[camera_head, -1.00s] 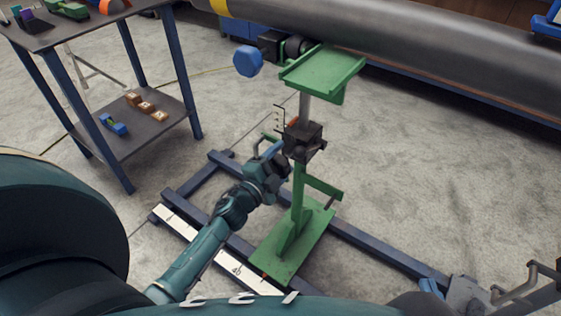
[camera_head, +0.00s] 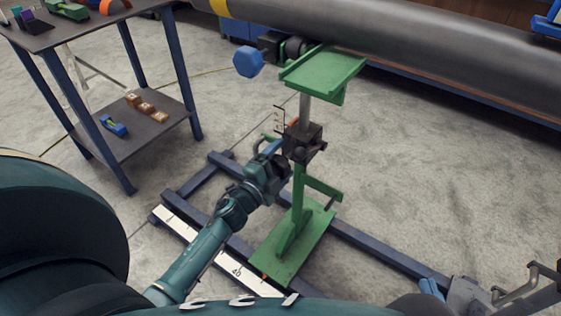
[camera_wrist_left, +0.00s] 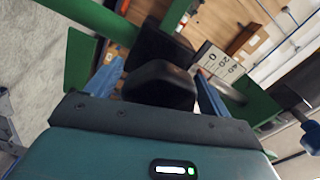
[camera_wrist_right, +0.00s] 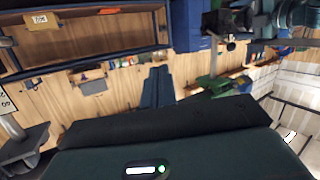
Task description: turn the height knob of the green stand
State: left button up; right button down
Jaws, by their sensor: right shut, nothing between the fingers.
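The green stand (camera_head: 290,235) stands on its green foot plate, with a flat green top platform (camera_head: 322,68) on a grey post. A black block (camera_head: 303,140) sits partway up the post. My left gripper (camera_head: 275,156) is low beside this block, on its left side. In the left wrist view the black knob (camera_wrist_left: 158,88) lies between the two blue fingers of my left gripper (camera_wrist_left: 160,82). The fingers look open around it, with a narrow gap at the left. My right gripper (camera_wrist_right: 158,85) is shut and empty, away from the stand.
A large grey pipe (camera_head: 420,62) runs across the back, behind the platform. A dark table (camera_head: 95,28) with a lower shelf stands at the left. A blue floor frame (camera_head: 375,250) and a white scale strip (camera_head: 215,250) lie around the stand's foot. Open floor lies at the right.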

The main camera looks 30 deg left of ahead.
pick_arm(q)
jog(key=s, duration=0.4)
jog(key=s+a+p, duration=0.1)
jog(key=s, duration=0.3)
jog(key=s+a, duration=0.1)
jog(key=s, duration=0.4)
pick_arm(e)
jog(key=shift+s+d+g+h, duration=0.1)
jog(key=shift+s+g+h, duration=0.2)
jog(key=shift+g, duration=0.3)
